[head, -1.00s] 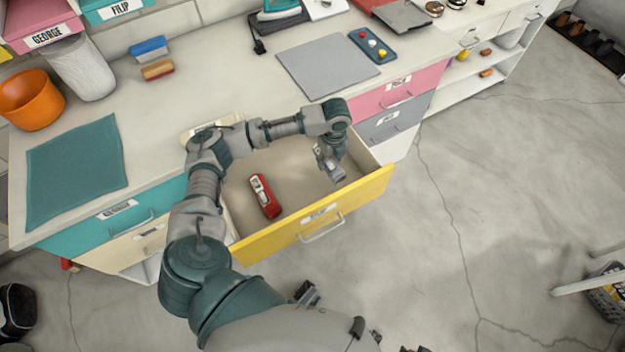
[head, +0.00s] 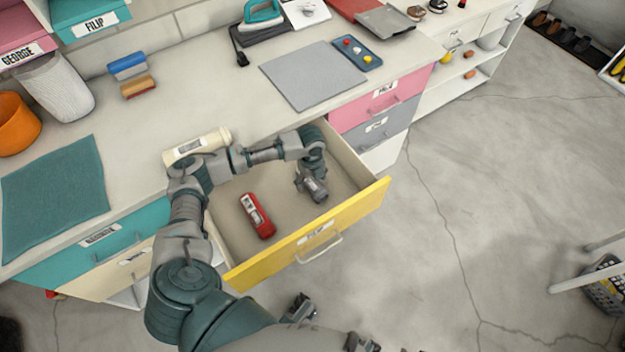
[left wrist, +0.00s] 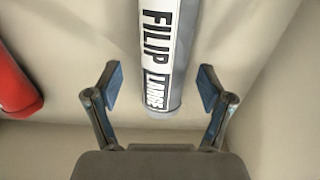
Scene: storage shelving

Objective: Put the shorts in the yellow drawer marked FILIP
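The yellow drawer (head: 345,218) is pulled open; the writing on its front label is too small to read. A grey roll (head: 316,190) lies inside it at the right; in the left wrist view the roll (left wrist: 160,50) has a white label reading FILIP LARGE. It looks like a rolled garment, but I cannot tell from its shape that it is shorts. My left gripper (left wrist: 160,90) is inside the drawer, its fingers spread on either side of the roll's near end with gaps on both sides. A dark part at the bottom of the head view may be my right gripper (head: 302,308).
A red roll (head: 257,216) lies in the drawer left of the grey one. A cream roll (head: 197,147) lies on the counter behind my left arm. A teal cloth (head: 55,195) and a grey mat (head: 313,76) lie on the counter. Pink (head: 410,85) and grey drawers at right are shut.

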